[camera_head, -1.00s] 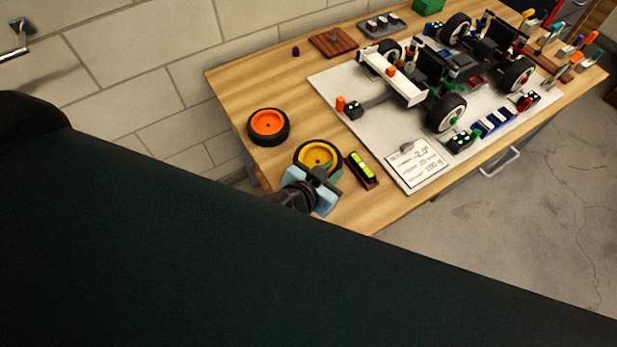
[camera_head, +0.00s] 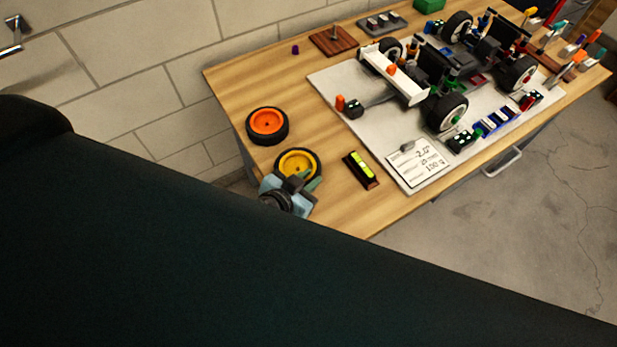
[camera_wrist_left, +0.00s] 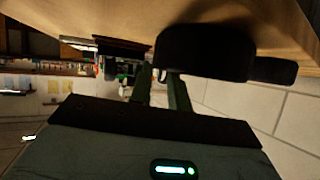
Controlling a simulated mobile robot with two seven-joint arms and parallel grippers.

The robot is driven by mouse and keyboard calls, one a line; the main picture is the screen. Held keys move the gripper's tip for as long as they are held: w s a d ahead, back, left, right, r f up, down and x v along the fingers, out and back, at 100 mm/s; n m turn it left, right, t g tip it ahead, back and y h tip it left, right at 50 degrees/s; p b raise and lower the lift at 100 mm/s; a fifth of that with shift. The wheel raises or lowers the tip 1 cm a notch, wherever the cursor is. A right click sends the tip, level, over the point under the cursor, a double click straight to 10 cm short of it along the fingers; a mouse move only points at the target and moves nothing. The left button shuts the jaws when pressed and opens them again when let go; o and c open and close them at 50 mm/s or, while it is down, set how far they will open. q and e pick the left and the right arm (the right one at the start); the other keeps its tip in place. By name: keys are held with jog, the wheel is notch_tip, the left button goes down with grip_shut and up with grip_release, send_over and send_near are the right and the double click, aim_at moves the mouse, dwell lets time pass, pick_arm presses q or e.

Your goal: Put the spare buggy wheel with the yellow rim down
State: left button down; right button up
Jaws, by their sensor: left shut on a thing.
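The spare wheel with the yellow rim (camera_head: 298,163) is at the near left part of the wooden bench, rim facing up. My left gripper (camera_head: 297,184) is shut on its near edge. In the left wrist view the wheel shows as a dark tyre (camera_wrist_left: 205,55) between the fingers (camera_wrist_left: 165,88), close to the bench top (camera_wrist_left: 120,14). I cannot tell whether the tyre touches the wood. The lower part of the wheel is hidden by the gripper. My right gripper is not in view.
A wheel with an orange rim (camera_head: 267,124) lies just behind the yellow one. A yellow-green level (camera_head: 361,169) lies to the right. The buggy (camera_head: 440,75) stands on a white board (camera_head: 375,125) with a written card (camera_head: 418,165). Bare wood lies between wheel and level.

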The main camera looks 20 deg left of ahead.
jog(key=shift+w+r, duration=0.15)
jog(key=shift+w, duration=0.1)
pick_arm(q)
jog(key=c, duration=1.3)
grip_release()
jog(key=shift+f, duration=0.1)
jog(key=shift+s+a+r, duration=0.1)
jog(key=shift+s+r, duration=0.1)
jog(key=shift+r, duration=0.05)
jog(key=p+v, duration=0.1)
jog(key=v, duration=1)
jog(key=shift+s+r, duration=0.1)
jog(key=shift+s, duration=0.1)
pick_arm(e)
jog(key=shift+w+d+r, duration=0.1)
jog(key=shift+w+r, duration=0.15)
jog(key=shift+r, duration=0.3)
